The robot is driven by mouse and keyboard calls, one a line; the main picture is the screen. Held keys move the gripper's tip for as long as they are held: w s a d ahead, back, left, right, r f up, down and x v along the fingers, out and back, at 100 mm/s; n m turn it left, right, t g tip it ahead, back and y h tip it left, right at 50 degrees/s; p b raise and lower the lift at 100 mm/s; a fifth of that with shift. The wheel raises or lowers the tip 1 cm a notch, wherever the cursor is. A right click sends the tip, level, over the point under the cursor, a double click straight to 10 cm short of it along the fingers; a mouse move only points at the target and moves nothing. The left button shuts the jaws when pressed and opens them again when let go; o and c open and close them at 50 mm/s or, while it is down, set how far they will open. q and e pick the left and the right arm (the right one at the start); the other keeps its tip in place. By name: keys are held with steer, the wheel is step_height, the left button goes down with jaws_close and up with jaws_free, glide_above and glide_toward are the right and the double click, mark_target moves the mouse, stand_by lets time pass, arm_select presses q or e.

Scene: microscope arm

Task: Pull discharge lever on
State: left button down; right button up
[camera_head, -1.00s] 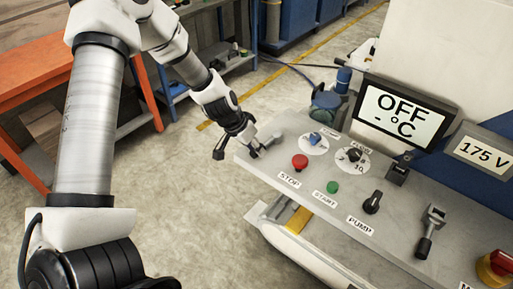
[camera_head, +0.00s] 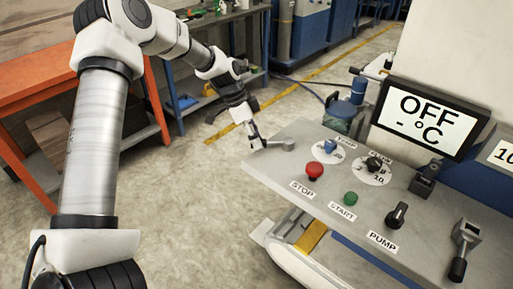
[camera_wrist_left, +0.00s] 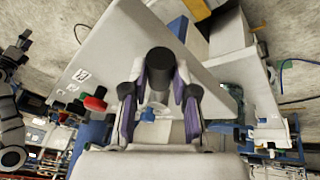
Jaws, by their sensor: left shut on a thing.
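A grey lever (camera_head: 283,144) is mounted at the left corner of the sloping control panel (camera_head: 290,210). My left gripper (camera_head: 256,140) is at the lever's outer end, by the panel's corner. In the left wrist view its two purple-padded fingers stand on either side of a dark round handle (camera_wrist_left: 160,62), and it is shut on that handle. The fingers cover part of the handle, and any label of this lever is not readable.
A red STOP button (camera_head: 314,170), a green START button (camera_head: 350,198) and a black PUMP knob (camera_head: 397,215) sit close by. Another lever (camera_head: 464,245) is at the right. A screen (camera_head: 430,118) reads OFF. Floor is clear left of the panel.

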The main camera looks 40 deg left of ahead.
arm_select(q)
steer(key=shift+w+a+m, duration=0.2)
steer(key=shift+m, duration=0.2)
steer(key=c, duration=0.9)
jaws_free()
steer(key=shift+w, duration=0.1)
steer(key=w+v, duration=0.1)
steer(key=v, duration=1.1)
steer(key=shift+s, duration=0.3)
steer(key=shift+a, duration=0.15)
